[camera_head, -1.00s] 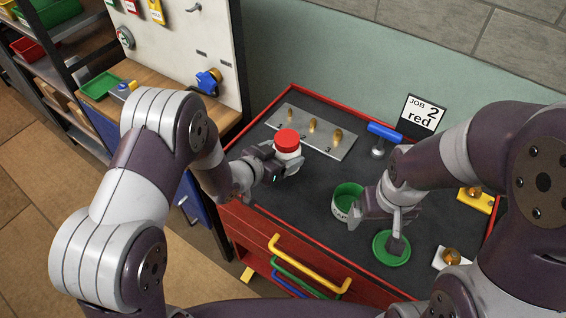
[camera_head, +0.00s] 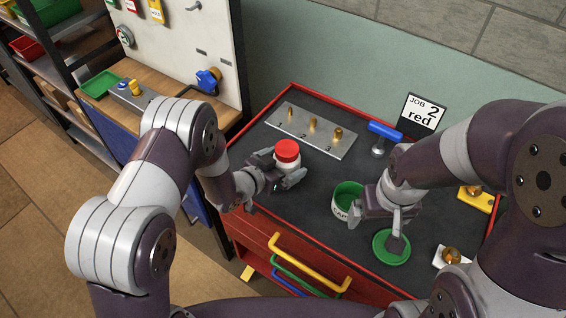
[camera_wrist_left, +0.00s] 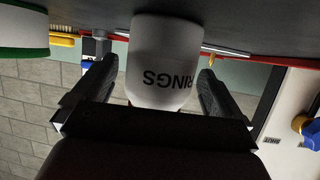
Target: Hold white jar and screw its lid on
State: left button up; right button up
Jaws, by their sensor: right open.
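A white jar (camera_head: 288,164) stands upright on the dark mat, with a red lid (camera_head: 287,150) on top; whether it is screwed tight I cannot tell. In the left wrist view, the jar (camera_wrist_left: 163,60) reads "RINGS" upside down, between the fingers. My left gripper (camera_head: 281,182) is open around it, with a visible gap on one side. A second white jar (camera_head: 342,211), marked partly "CAP", stands open with a green rim. A green lid (camera_head: 388,256) lies flat on the mat. My right gripper (camera_head: 378,228) is open, one finger above this lid, the other by the open jar.
A metal plate (camera_head: 290,115) with several brass pieces lies behind the red-lidded jar. A blue-handled tool (camera_head: 384,131) and a "JOB 2 red" card (camera_head: 421,113) stand at the back. Brass pieces on yellow and white (camera_head: 440,261) bases are at the right. A red rim (camera_head: 265,110) edges the mat.

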pick_arm(q)
jog(key=shift+r, duration=0.35)
jog(key=v, duration=1.2)
jog(key=shift+f, duration=0.15)
jog(key=shift+a, duration=0.15)
jog(key=s+a+r+n+g+y, duration=0.1)
jog(key=a+n+g+y, duration=0.3)
jog(key=a+y, duration=0.45)
jog(key=s+a+r+n+g, duration=0.1)
jog(key=s+r+n+g, duration=0.1)
jog(key=s, duration=0.3)
jog(key=s+a+r+n+g, duration=0.1)
jog(key=s+r+n+g, duration=0.1)
jog(key=s, duration=0.4)
jog(key=shift+s+g, duration=0.3)
jog(key=shift+g, duration=0.1)
